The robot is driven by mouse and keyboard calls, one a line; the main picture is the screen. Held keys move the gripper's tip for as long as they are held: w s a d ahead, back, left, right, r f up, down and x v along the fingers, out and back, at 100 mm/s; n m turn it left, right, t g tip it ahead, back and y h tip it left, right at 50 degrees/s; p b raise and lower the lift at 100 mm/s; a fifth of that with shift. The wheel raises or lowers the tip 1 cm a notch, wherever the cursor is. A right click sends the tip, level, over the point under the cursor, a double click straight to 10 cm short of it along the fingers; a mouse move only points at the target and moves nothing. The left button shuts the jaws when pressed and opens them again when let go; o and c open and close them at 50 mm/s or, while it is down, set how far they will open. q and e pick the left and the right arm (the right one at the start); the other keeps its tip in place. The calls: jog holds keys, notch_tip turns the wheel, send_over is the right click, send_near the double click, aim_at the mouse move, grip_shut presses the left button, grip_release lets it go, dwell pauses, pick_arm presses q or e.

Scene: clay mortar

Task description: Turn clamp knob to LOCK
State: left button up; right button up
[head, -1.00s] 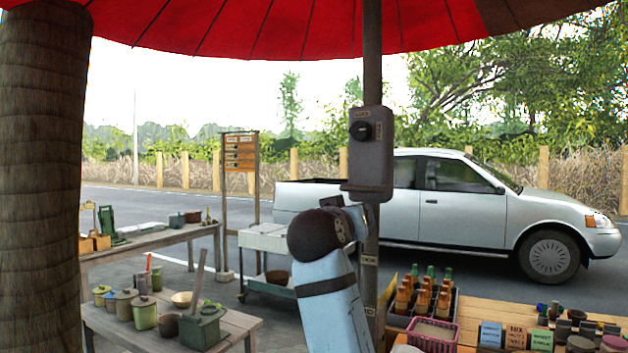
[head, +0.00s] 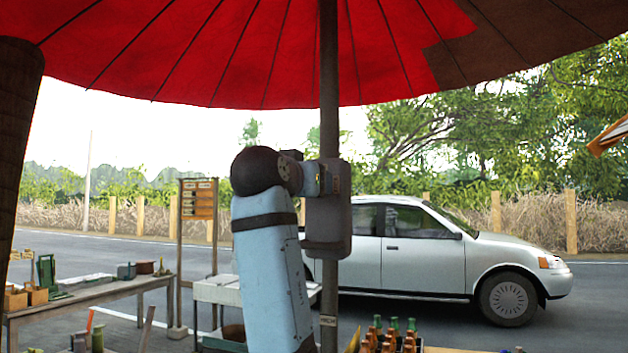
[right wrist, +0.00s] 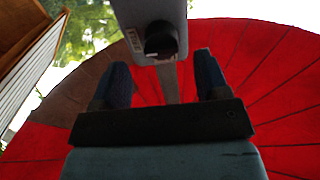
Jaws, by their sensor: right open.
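The grey clamp box (head: 332,225) is fixed to the umbrella pole in the head view. My right arm covers its upper part there, and the knob is hidden. In the right wrist view, the black round knob (right wrist: 161,38) sits on the face of the grey box (right wrist: 150,10). My right gripper (right wrist: 160,72) is open and empty. Its two dark fingers stand left and right below the knob, apart from it. In the head view the right gripper (head: 315,178) is up against the box's front, partly hidden by my wrist. The knob's setting cannot be read. My left gripper is out of view.
The pole (head: 329,60) rises to the red umbrella (head: 220,50). A wooden table (head: 100,300) and a white cart (head: 215,291) stand at the left. Bottles (head: 393,335) stand low at the right.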

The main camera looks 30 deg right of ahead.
jog(key=x, duration=0.4)
jog(key=shift+w+d+p, duration=0.25)
jog(key=shift+p, duration=0.15)
jog(key=c, duration=0.9)
